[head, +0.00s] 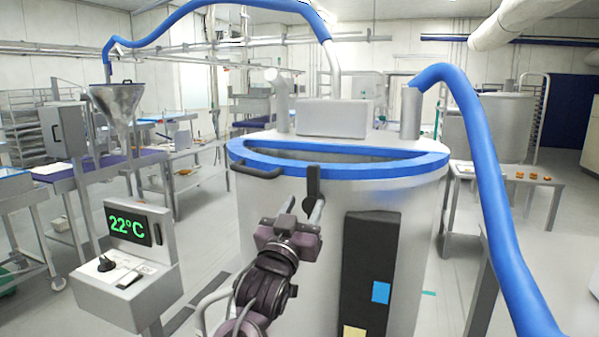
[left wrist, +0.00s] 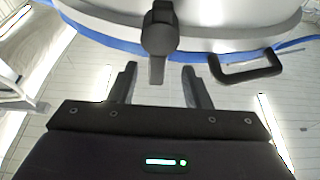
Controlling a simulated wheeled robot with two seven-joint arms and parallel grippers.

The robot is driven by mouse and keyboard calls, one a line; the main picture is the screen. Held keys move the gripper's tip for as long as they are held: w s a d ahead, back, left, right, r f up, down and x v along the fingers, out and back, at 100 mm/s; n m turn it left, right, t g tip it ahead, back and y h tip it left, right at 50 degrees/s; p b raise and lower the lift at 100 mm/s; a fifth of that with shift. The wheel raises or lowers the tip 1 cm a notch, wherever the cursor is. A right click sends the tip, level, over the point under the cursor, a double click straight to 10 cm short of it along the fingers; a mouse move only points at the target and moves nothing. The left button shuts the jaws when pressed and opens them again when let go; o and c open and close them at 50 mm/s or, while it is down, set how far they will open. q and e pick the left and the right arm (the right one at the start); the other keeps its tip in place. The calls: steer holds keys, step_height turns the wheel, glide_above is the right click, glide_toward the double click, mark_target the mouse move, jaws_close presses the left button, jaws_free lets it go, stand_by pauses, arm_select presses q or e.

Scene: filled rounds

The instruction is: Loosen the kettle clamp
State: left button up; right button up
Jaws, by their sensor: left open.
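The kettle (head: 400,190) is a large pale steel vessel with a blue rim (head: 400,163). The clamp (head: 313,181) is a dark lever on its front, just below the rim; in the left wrist view the clamp (left wrist: 160,32) shows a round knob and a grey bar pointing toward my gripper. My left gripper (head: 304,207) is open in front of the kettle, at the clamp's lower end. In the left wrist view the bar's end lies between the fingertips (left wrist: 159,75), with a gap on each side; I cannot tell its depth. My right gripper is not in view.
A dark handle (head: 256,171) juts from the kettle left of the clamp. A dark panel (head: 368,260) is on the kettle's front at the right. A control box (head: 128,262) reading 22°C stands left. A blue hose (head: 488,190) hangs at the right.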

mark_target(312, 174)
arm_select(q)
step_height(312, 174, up, 3)
steer(key=shift+r+h, duration=0.1)
steer(key=shift+h, duration=0.2)
steer(key=w+r+p, duration=0.1)
steer(key=w+d+r+p, duration=0.1)
steer(key=shift+p, duration=0.35)
steer(key=p+x, duration=0.1)
steer(key=x, duration=0.1)
steer(key=shift+w+d, duration=0.1)
steer(key=shift+w, duration=0.25)
steer(key=shift+w+d+p, duration=0.15)
steer(key=shift+w+p, duration=0.15)
steer(key=shift+w, duration=0.3)
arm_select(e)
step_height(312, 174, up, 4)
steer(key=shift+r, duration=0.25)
arm_select(q)
steer(key=shift+c, duration=0.4)
jaws_close()
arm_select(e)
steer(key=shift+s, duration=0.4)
